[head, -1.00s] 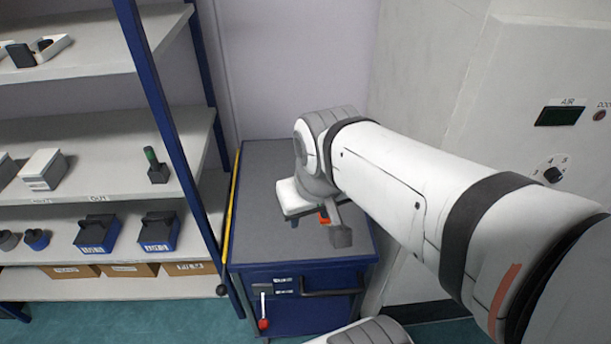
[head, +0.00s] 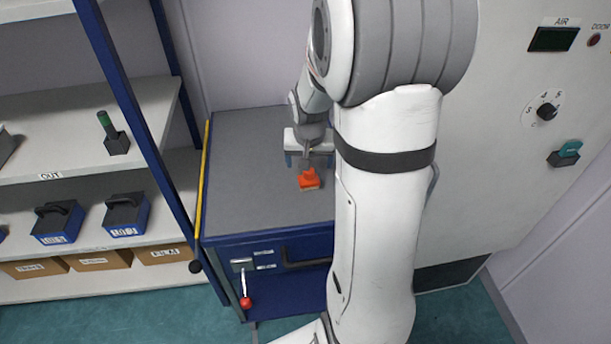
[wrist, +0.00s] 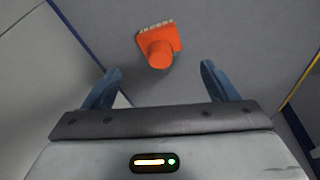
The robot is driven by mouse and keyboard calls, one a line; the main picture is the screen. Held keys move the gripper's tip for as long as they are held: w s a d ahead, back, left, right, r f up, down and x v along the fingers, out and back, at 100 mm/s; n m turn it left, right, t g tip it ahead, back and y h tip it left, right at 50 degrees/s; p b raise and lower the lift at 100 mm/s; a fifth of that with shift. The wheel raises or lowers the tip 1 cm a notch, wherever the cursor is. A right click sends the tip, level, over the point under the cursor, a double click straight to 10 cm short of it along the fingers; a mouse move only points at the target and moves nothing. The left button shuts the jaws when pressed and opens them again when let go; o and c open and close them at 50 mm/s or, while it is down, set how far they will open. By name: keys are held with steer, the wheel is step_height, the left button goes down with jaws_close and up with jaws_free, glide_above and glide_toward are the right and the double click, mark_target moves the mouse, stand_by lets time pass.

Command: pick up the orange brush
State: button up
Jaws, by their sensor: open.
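The orange brush (head: 309,181) lies on the grey top of the blue cabinet, near the cabinet's front edge. In the wrist view the brush (wrist: 160,47) shows a round orange handle end and a pale bristle edge. My gripper (head: 308,160) is just behind and above the brush in the head view. In the wrist view my gripper (wrist: 158,78) has its two blue fingers apart, with nothing between them. The brush is just beyond the fingertips, roughly centred between them. My arm hides the right part of the cabinet top in the head view.
The blue cabinet (head: 262,262) has a bare grey top (head: 245,160) to the left of the brush. A shelf rack with a blue post (head: 128,107) stands close on the left. A pale machine panel (head: 500,130) is on the right.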

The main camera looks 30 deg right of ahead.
mark_target(308, 174)
steer(key=x, duration=0.6)
steer(key=shift+a+f, duration=0.15)
steer(key=shift+f, duration=0.3)
steer(key=shift+c, duration=0.3)
steer(key=c, duration=1.1)
